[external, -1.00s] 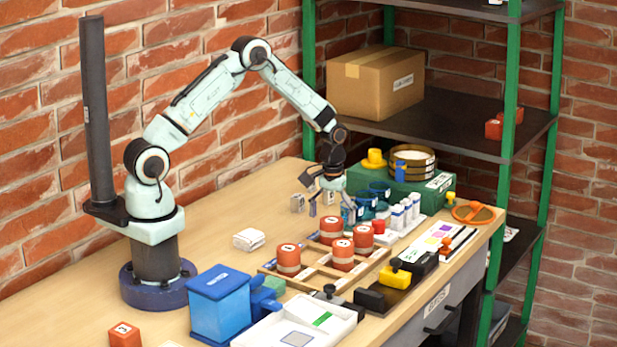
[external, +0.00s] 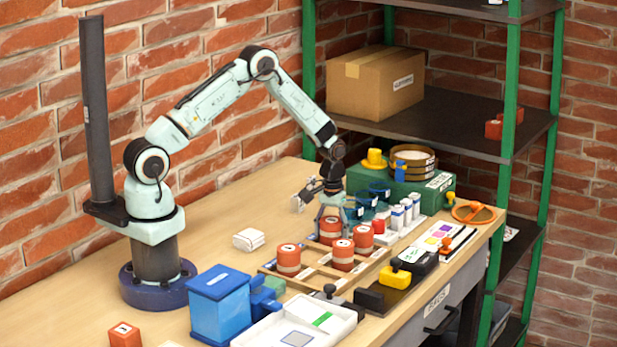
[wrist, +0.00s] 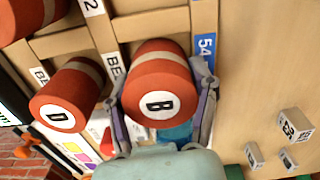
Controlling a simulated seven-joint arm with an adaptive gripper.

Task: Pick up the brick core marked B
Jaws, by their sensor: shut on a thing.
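The brick core marked B (wrist: 160,82) is a red-orange cylinder with a pale band and a white round label on its end. It stands in a compartment of the wooden rack (external: 313,283), at the rack's back corner in the external view (external: 331,229). My gripper (wrist: 164,106) is shut on it, with one finger on each side of the core. In the external view my gripper (external: 331,218) reaches down over the rack. The core marked D (wrist: 66,95) stands in the neighbouring compartment to the left in the wrist view. I cannot tell whether core B is clear of the rack floor.
Other red cores (external: 288,259) stand in the rack close by. Small white blocks (wrist: 294,126) lie on the table; the table left of the rack is mostly clear.

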